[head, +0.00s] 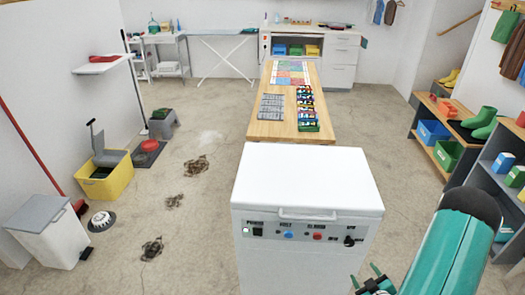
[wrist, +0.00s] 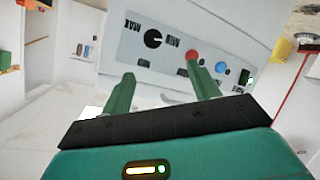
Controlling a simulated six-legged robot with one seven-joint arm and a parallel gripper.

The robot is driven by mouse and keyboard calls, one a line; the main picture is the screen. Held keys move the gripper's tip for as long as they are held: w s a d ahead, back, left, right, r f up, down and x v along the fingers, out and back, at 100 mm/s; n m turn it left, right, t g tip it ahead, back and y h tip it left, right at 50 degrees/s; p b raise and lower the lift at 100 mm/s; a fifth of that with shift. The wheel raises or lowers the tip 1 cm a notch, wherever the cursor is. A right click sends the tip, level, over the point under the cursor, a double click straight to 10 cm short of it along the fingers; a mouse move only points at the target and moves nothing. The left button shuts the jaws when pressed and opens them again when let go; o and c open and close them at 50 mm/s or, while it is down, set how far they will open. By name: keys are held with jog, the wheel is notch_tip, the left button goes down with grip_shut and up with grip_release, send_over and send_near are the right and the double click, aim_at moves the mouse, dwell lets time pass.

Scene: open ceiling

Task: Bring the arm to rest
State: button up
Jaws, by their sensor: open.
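My gripper (head: 375,283) is at the lower right of the head view, beside the right front corner of a white chest-like machine. In the wrist view my gripper (wrist: 162,90) has its two green fingers spread apart with nothing between them. Its fingers point toward the machine's grey control panel (wrist: 185,55), which appears tilted. The teal arm comes in from the lower right of the head view. The white machine (head: 305,190) has its lid down, with a handle, knob and coloured buttons on the front.
A wooden table (head: 270,128) with coloured items stands behind the machine. Shelves (head: 445,130) with boots and bins line the right. A yellow bin (head: 105,185), a white bin (head: 50,240) and dark debris (head: 152,248) are on the left floor. Open floor lies left of the machine.

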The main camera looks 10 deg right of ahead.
jog(key=w+r+g, duration=0.2)
jog(key=w+r, duration=0.4)
jog(key=r, duration=0.1)
jog(key=w+a+r+m+g+h, duration=0.1)
jog(key=a+r, duration=0.3)
jog(key=r, duration=0.5)
jog(key=w+a+r+m+g+h, duration=0.15)
jog(key=a+r, duration=0.25)
jog(key=r, duration=0.5)
jog(key=s+a+r+m+g+y, duration=0.1)
jog(key=s+a+r+y, duration=0.1)
jog(key=s+a+r, duration=0.5)
jog(key=s+a+r+m+g+y, duration=0.1)
jog(key=s+a+r+g+y, duration=0.1)
jog(key=s+a+r, duration=0.6)
jog(key=s+a, duration=0.3)
jog(key=a, duration=0.2)
jog(key=shift+r, duration=0.25)
jog(key=shift+m+g, duration=0.25)
